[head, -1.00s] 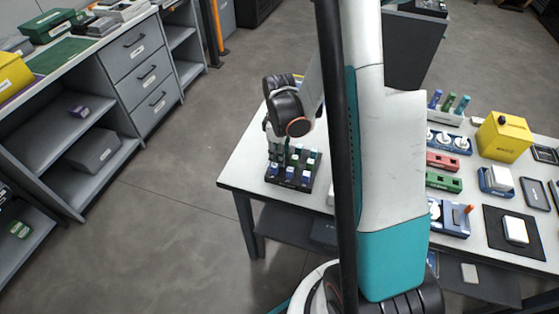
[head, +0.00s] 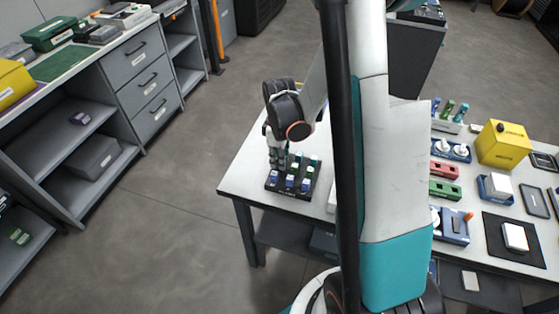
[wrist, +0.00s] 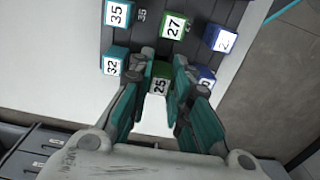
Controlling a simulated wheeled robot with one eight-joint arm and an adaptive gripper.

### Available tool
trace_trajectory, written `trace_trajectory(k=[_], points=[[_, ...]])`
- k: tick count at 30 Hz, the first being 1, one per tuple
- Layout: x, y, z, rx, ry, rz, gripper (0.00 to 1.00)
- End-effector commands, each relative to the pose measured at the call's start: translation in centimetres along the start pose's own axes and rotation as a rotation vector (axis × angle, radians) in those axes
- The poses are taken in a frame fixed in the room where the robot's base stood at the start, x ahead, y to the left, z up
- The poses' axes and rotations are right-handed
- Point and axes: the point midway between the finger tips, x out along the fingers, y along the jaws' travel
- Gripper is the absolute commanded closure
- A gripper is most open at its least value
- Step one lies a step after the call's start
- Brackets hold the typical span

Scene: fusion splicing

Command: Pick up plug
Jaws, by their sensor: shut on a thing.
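The plugs are small blocks with white number labels, standing on a dark rack (head: 293,201) at the table's left end. In the wrist view, my gripper (wrist: 160,66) is shut on the green plug labelled 25 (wrist: 160,83), with one finger on each side of it. Its lower part is hidden. Close by are the teal plug 32 (wrist: 115,62), teal plug 35 (wrist: 118,13), green plug 27 (wrist: 174,25) and a blue plug (wrist: 222,39). In the head view, my gripper (head: 278,163) is low at the rack's back left, and the held plug cannot be made out.
My arm column hides the table's middle. To its right are a yellow box (head: 503,147), a red block (head: 445,170), a green block (head: 445,190) and a black mat (head: 492,226). A grey shelf unit (head: 70,150) stands at left, across open floor.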

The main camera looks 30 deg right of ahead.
Motion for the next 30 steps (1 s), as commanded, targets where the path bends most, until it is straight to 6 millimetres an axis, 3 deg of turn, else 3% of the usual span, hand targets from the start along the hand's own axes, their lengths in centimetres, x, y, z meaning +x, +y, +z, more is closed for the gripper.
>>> trace_trajectory(k=[12,18,24,30], points=[[-10.9,-0.1,0.0,0.000,0.000,0.000,0.98],[-15.3,0.0,0.0,0.000,0.000,0.000,0.98],[-17.6,0.0,0.0,0.000,0.000,0.000,0.98],[-18.2,0.0,0.0,0.000,0.000,0.000,0.98]])
